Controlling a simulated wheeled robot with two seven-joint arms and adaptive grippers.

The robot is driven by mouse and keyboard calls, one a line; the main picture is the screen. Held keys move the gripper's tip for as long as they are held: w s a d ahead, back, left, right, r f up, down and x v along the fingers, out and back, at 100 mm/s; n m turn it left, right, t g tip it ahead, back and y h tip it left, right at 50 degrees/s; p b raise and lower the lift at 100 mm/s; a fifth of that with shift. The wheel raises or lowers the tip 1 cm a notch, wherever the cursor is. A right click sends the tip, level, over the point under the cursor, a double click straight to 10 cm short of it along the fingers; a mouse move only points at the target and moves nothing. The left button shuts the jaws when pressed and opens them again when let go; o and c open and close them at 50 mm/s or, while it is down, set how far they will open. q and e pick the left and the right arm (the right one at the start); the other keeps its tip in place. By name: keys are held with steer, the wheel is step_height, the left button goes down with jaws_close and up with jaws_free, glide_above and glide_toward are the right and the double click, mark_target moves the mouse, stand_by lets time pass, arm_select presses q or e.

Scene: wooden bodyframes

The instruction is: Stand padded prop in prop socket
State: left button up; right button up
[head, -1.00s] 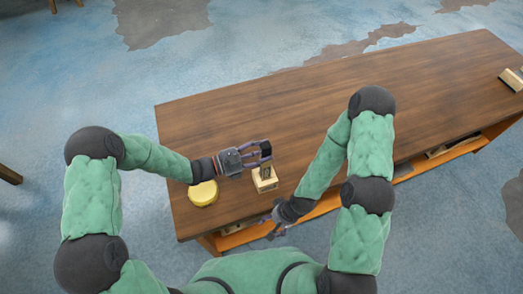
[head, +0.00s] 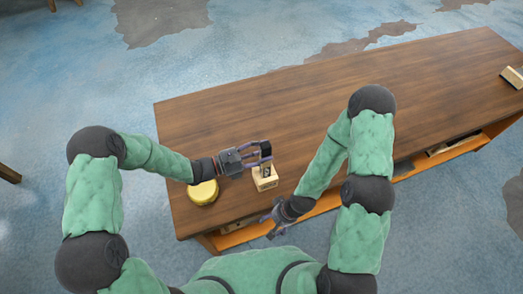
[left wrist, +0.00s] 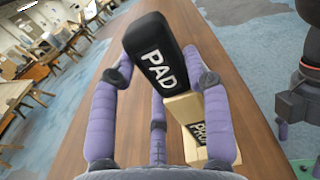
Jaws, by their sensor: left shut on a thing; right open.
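The padded prop (left wrist: 157,78) is black, with PAD in white letters, and sits between the purple fingers of my left gripper (head: 264,155). In the left wrist view it looks tilted relative to the wooden prop socket (left wrist: 194,117), whose lettering is partly covered. In the head view the pale wooden socket (head: 265,183) stands on the table just below my left gripper. The prop's lower end overlaps the socket, but I cannot tell whether it is inside or touching. My right gripper (head: 276,222) is open and empty by the table's front edge.
A yellow round object (head: 203,192) lies on the wooden table (head: 330,105), left of the socket. Another pale block (head: 513,77) is at the far right end. The middle of the table is clear. An orange shelf (head: 240,236) runs under the front edge.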

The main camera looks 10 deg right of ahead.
arm_select(q)
steer(key=shift+f+b, duration=0.7)
steer(key=shift+f, duration=0.35)
stand_by(0.5)
steer(key=o, duration=1.4)
steer(key=s+a, duration=0.2)
steer(key=a, duration=1)
steer(key=shift+s, duration=0.15)
steer(key=shift+d, duration=0.1)
